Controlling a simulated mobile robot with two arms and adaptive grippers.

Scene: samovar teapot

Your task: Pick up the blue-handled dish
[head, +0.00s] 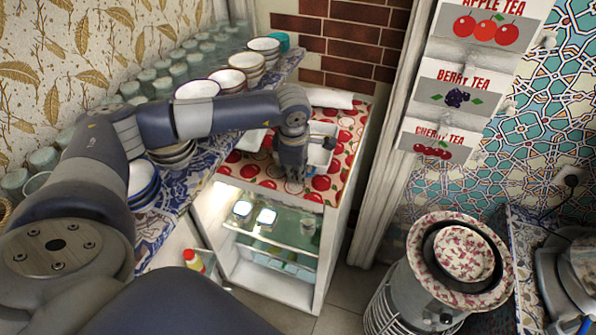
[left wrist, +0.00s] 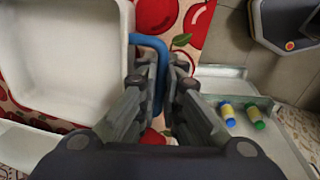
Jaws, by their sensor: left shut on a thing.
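The blue-handled dish (left wrist: 70,55) is a white rectangular dish at the left of the left wrist view. Its blue handle (left wrist: 150,41) bends from the dish's right side down between my left gripper's fingers. My left gripper (left wrist: 161,85) is shut on the blue handle. In the head view my left gripper (head: 293,175) points down over the cherry-patterned top of the fridge. The dish (head: 322,140) shows there partly, behind and beside the gripper. My right gripper is in neither view.
The cherry cloth (head: 265,173) covers the open lit fridge (head: 270,235). A shelf at left holds stacked bowls (head: 230,82) and several jars. Floor (head: 340,320) shows between.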

